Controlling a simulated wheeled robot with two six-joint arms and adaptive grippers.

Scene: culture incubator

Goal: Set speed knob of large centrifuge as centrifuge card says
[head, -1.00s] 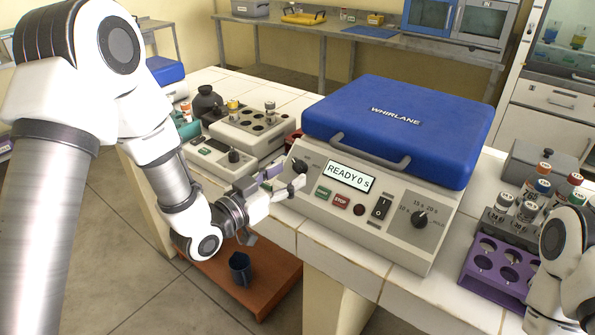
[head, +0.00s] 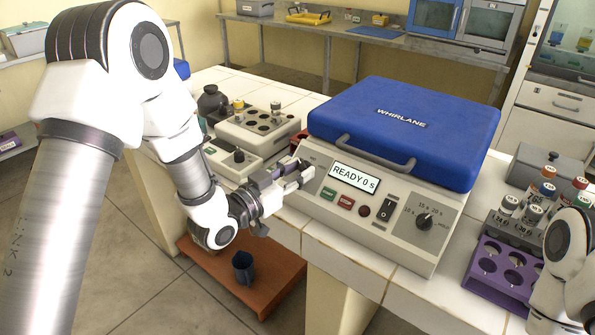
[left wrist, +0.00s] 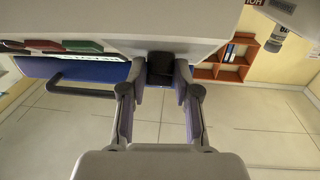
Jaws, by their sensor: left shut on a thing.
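The large centrifuge, marked WHIRLANE, has a blue lid (head: 405,130) that is down and a pale sloped front panel (head: 325,212). Its display (head: 354,178) reads READY 0 s. A dark knob (left wrist: 161,66) at the panel's left end sits between my left fingertips in the left wrist view. My left gripper (head: 298,174) is shut on this knob, and its fingers hide most of it and any marks around it in the head view. A second dark knob (head: 424,221) at the panel's right has time marks. I see no readable centrifuge card. My right gripper is out of view.
START (head: 328,194) and STOP (head: 345,202) buttons and a rocker switch (head: 387,209) lie right of my left gripper. A purple tube rack (head: 503,262) stands at the right. A smaller device with a knob (head: 238,156) stands on the left, and a dark mug (head: 243,267) is below.

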